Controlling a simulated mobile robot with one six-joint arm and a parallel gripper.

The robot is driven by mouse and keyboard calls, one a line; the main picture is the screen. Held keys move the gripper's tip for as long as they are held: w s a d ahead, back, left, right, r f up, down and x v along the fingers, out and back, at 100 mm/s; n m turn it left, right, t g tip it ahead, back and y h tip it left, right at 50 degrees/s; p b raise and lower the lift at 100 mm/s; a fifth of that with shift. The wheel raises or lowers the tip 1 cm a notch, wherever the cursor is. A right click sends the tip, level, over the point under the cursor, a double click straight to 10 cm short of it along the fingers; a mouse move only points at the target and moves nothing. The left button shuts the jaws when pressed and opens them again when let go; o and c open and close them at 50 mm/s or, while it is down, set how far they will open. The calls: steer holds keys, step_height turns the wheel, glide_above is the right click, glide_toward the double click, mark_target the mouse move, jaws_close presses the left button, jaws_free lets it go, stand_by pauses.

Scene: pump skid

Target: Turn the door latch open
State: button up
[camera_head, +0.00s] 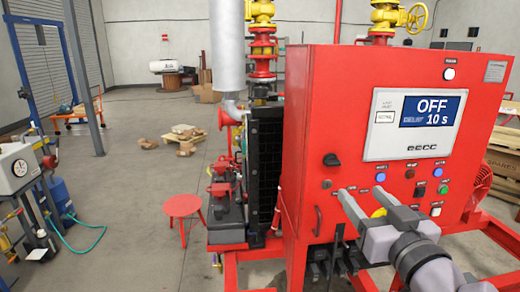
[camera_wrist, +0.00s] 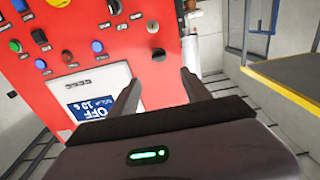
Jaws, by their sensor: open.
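The red control cabinet (camera_head: 309,107) fills the right half of the head view. A black knob-like latch (camera_head: 331,160) sits on its front, left of the display; in the wrist view a dark round knob (camera_wrist: 158,55), probably the same latch, lies just beyond the fingertips. A vertical handle (camera_head: 318,220) is lower on the cabinet's left edge. My gripper (camera_head: 360,190) is open and empty in front of the panel, right of and below the latch in the head view. Its two fingers also show in the wrist view (camera_wrist: 160,76), spread apart, with no visible contact on the knob.
A display (camera_head: 420,125) reads OFF, with coloured buttons and switches below it. A black radiator-like grille (camera_head: 265,165) stands left of the cabinet. A red stool (camera_head: 183,206) is on the floor, with open floor around it.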

mark_target(335, 164)
steer(key=w+b, duration=0.1)
steer(key=w, duration=1.3)
steer(key=shift+w+a+b, duration=0.15)
steer(key=shift+a+b, duration=0.05)
steer(key=shift+b, duration=0.1)
steer(key=shift+c, duration=0.5)
jaws_close()
